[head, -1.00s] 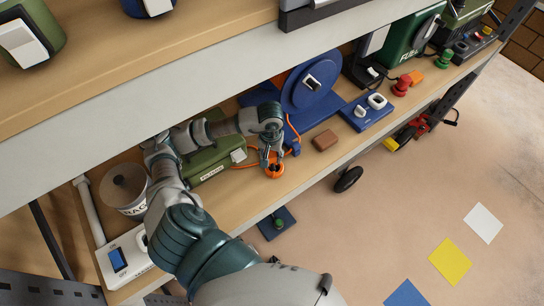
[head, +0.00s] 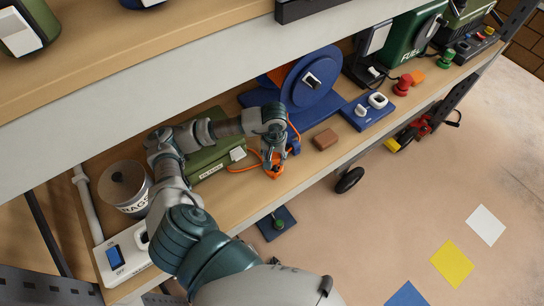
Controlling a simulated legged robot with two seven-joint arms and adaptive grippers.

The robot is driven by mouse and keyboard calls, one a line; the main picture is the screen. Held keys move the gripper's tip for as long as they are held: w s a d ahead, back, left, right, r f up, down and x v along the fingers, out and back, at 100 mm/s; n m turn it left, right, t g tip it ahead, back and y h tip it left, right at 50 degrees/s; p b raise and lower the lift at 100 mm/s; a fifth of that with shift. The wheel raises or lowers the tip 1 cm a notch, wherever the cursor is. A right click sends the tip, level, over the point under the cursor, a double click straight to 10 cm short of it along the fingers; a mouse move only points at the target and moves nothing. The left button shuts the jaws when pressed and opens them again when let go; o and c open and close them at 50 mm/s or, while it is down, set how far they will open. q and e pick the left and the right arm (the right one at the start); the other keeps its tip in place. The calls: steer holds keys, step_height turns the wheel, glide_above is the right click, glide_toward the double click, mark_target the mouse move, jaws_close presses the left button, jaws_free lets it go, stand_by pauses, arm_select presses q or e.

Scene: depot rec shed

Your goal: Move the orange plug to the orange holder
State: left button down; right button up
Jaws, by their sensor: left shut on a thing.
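My left gripper (head: 273,158) reaches over the lower shelf and points down. It is shut on the orange plug (head: 276,161), which is mostly hidden between its fingers. Directly below the fingertips is the orange holder (head: 275,172), a small rounded piece near the shelf's front edge. The plug is at or just over the holder; I cannot tell how far it sits in it. An orange cable (head: 240,170) runs along the shelf to this spot, close to the blue reel (head: 318,82). My right gripper is not in view.
A brown block (head: 325,139) and a blue switch plate (head: 367,111) lie to the right. A green box (head: 208,165) and a grey canister (head: 124,187) stand to the left. The upper shelf (head: 150,90) overhangs.

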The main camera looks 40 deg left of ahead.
arm_select(q)
steer(key=shift+s+d+f+b, duration=0.2)
steer(key=shift+d+f+b, duration=0.15)
steer(key=shift+f, duration=0.4)
steer(key=shift+w+a+f, duration=0.15)
steer(key=shift+w+f, duration=0.05)
steer(key=shift+w, duration=0.25)
steer(key=shift+s, duration=0.1)
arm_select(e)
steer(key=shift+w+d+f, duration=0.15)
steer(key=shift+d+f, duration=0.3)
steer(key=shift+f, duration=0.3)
arm_select(q)
steer(key=shift+a+b, duration=0.1)
steer(key=shift+b, duration=0.3)
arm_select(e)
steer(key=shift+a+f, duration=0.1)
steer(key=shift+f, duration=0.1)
arm_select(q)
steer(key=shift+c, duration=2)
jaws_free()
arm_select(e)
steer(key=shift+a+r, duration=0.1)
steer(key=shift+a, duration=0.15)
